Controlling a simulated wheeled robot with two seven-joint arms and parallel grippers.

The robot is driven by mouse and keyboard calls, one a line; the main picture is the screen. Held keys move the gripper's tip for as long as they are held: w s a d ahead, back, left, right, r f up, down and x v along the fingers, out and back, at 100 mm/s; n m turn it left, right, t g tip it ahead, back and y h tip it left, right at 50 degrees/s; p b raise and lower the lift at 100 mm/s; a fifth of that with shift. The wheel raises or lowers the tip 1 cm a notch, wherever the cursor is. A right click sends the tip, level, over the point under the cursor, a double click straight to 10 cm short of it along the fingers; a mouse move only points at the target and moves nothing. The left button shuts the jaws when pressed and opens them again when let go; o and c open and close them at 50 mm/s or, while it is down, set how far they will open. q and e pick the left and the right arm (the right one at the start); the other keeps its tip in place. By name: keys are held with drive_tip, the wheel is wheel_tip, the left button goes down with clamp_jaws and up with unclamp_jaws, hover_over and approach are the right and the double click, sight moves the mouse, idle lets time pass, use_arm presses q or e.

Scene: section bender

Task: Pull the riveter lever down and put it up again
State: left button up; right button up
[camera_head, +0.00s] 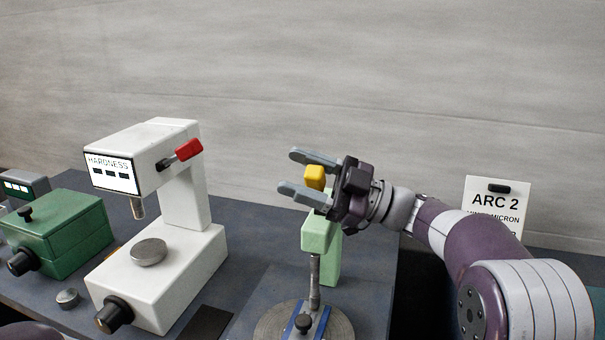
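A pale green machine (322,233) stands right of the centre, with a grey vertical rod and a round metal base in front of it; I take it for the riveter. A yellow knob (315,174) shows above it, probably the lever's end; the rest of the lever is hidden behind my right gripper. My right gripper (297,172) comes in from the right, its two grey fingers apart and pointing left. The knob appears between the fingers, close to the palm. Whether the fingers press on it cannot be told. My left gripper is not in view.
A white hardness tester (180,265) with a red-tipped handle (188,150) stands to the left. Green box-like equipment (75,235) is at the far left. An "ARC 2" sign (495,207) is behind my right arm. A grey wall closes the back.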

drive_tip(key=shift+d, duration=0.1)
drive_tip(key=b+v, duration=0.1)
drive_tip(key=v, duration=1.1)
drive_tip(key=shift+d, duration=0.3)
drive_tip(key=shift+f, duration=0.2)
